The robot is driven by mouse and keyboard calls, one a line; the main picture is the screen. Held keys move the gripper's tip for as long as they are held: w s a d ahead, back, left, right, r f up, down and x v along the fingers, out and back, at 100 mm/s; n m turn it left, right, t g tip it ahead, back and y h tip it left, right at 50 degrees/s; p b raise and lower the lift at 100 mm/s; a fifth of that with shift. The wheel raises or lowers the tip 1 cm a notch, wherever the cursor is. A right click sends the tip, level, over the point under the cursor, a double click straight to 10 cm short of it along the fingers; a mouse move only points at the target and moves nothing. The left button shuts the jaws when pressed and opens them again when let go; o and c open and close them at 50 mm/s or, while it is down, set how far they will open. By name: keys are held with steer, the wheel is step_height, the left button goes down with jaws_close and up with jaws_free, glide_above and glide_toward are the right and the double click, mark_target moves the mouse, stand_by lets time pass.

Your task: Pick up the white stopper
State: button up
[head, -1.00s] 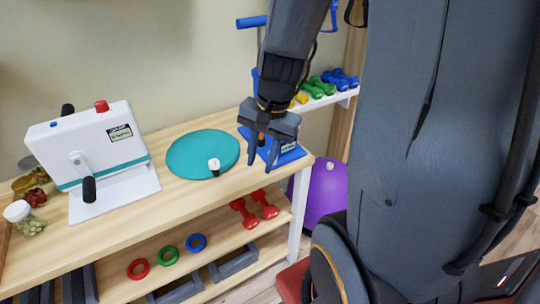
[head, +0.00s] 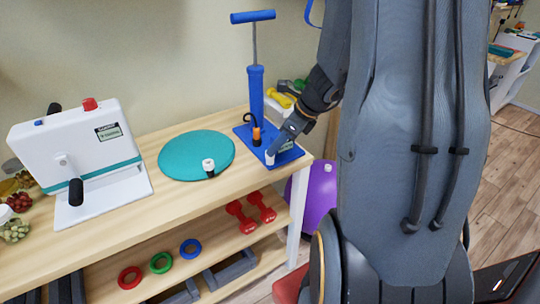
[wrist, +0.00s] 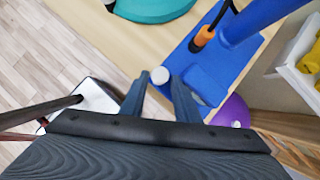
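A small white stopper (wrist: 160,75) is between the two fingertips of my gripper (wrist: 159,84) in the wrist view, with a finger close against each side of it. In the head view the white stopper (head: 269,157) shows at the tip of my gripper (head: 274,150), at the front left part of the blue pump base. My gripper looks shut on it. Its lower part is hidden, so I cannot tell whether it still touches the surface below.
A blue hand pump (head: 256,92) stands just behind my gripper. A teal disc (head: 180,158) with another white-topped, dark-sided piece (head: 208,166) lies to the left. A white crank machine (head: 80,150) stands farther left. The table's front edge is close by.

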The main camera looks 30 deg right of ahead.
steer(key=shift+x, duration=1.45)
steer(key=shift+c, duration=0.5)
steer(key=c, duration=0.5)
steer(key=shift+c, duration=0.2)
